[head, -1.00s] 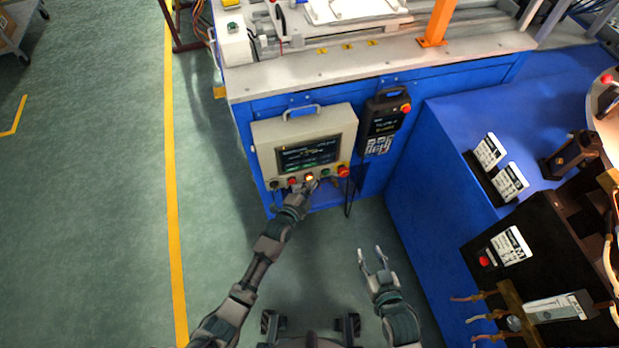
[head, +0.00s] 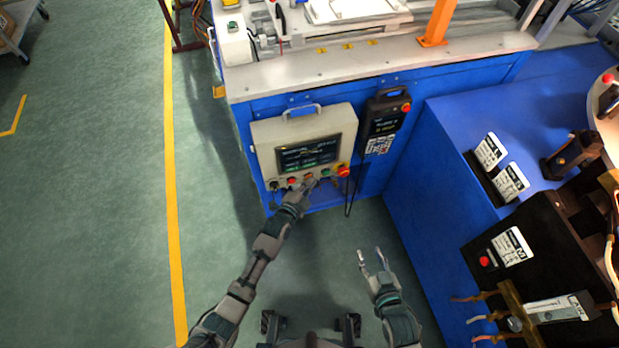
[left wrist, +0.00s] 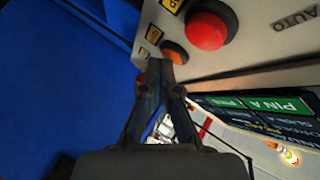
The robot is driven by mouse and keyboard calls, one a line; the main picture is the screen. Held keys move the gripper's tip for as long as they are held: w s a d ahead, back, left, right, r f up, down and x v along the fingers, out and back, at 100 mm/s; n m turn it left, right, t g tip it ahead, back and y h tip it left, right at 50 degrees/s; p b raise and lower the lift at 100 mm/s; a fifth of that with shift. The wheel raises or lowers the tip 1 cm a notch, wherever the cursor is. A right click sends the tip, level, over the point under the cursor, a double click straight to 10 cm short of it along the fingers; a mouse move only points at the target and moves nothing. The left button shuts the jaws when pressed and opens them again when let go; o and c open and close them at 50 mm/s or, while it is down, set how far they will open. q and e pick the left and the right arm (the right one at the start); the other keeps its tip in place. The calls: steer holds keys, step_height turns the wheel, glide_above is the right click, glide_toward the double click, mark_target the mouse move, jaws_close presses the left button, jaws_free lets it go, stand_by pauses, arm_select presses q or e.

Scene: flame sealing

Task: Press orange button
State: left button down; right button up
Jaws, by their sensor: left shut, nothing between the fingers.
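The control box (head: 262,142) hangs on the front of the blue machine, with a row of buttons under its screen (head: 308,154). The orange button (head: 308,177) is in the middle of the row and looks unlit; in the left wrist view it shows as an orange cap (left wrist: 174,51) just past my fingertips, partly covered by them. My left gripper (head: 306,185) is shut and empty, its tips at the orange button; they appear to touch it. It also shows in the left wrist view (left wrist: 160,68). My right gripper (head: 371,256) is open and empty, low over the floor.
A red button (left wrist: 208,30) sits beside the orange one, and a larger red knob (head: 343,171) is at the row's right end. A black handheld pendant (head: 384,122) hangs to the right. The blue cabinet (head: 420,180) stands close right of my right gripper.

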steer(key=shift+s, duration=0.1)
arm_select(q)
steer(key=shift+s+d+p, duration=0.25)
steer(key=shift+s+p, duration=0.35)
steer(key=shift+s, duration=0.25)
arm_select(e)
steer(key=shift+r, duration=0.9)
steer(key=shift+w, duration=0.2)
arm_select(q)
steer(key=s+p, duration=0.1)
steer(key=s+d+p, duration=0.1)
steer(key=s, duration=0.1)
steer(key=s+p, duration=0.1)
steer(key=shift+s+d, duration=0.25)
steer(key=shift+s, duration=0.1)
arm_select(e)
steer(key=shift+t, duration=0.3)
step_height(320, 180, up, 4)
steer(key=shift+w+r, duration=0.1)
steer(key=shift+w, duration=0.05)
